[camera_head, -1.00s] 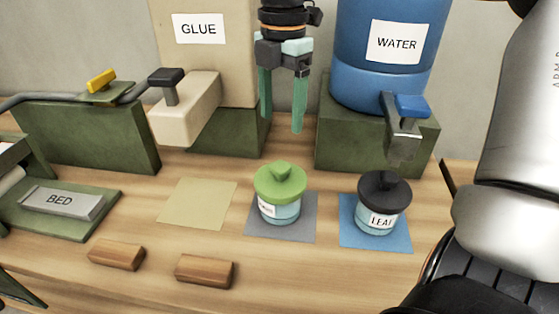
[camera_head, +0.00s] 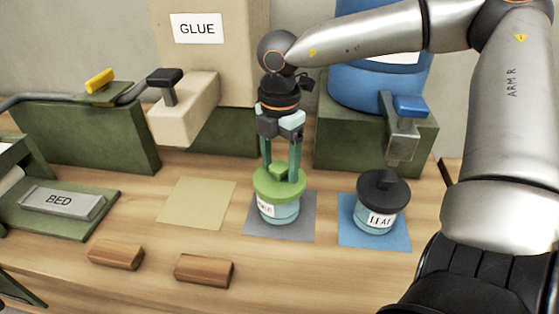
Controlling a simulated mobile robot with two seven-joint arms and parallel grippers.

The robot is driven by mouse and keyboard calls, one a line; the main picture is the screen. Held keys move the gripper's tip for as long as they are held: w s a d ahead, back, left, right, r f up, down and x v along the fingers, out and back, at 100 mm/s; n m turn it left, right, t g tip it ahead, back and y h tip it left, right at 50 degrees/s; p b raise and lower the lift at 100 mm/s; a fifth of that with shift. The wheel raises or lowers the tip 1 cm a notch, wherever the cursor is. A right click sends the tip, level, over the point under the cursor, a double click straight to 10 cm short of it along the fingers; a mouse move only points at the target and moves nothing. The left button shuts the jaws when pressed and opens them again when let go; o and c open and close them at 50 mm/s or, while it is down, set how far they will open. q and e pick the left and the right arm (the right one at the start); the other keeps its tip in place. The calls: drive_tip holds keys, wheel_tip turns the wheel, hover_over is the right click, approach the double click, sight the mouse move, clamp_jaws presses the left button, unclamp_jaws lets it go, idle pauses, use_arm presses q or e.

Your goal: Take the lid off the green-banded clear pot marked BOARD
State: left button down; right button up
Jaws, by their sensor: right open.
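The clear pot (camera_head: 280,210) with bluish contents stands on a grey mat (camera_head: 300,229). Its white label is partly turned away and I cannot read it fully. A green lid (camera_head: 267,188) with a raised knob (camera_head: 278,170) sits on the pot. My right gripper (camera_head: 280,178) points straight down over the lid. Its two green fingers stand on either side of the knob, open, with the tips close to the lid's top. I cannot tell whether they touch it. My left gripper is not in view.
A black-lidded pot marked LEAF (camera_head: 379,218) stands on a blue mat (camera_head: 365,236) to the right. The GLUE box (camera_head: 205,65) and blue WATER tank (camera_head: 360,90) stand behind, with spouts. Two wooden blocks (camera_head: 116,254) lie in front. A yellowish mat (camera_head: 197,203) is empty.

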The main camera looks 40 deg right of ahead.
drive_tip(key=shift+f, duration=0.15)
clamp_jaws()
idle(0.5)
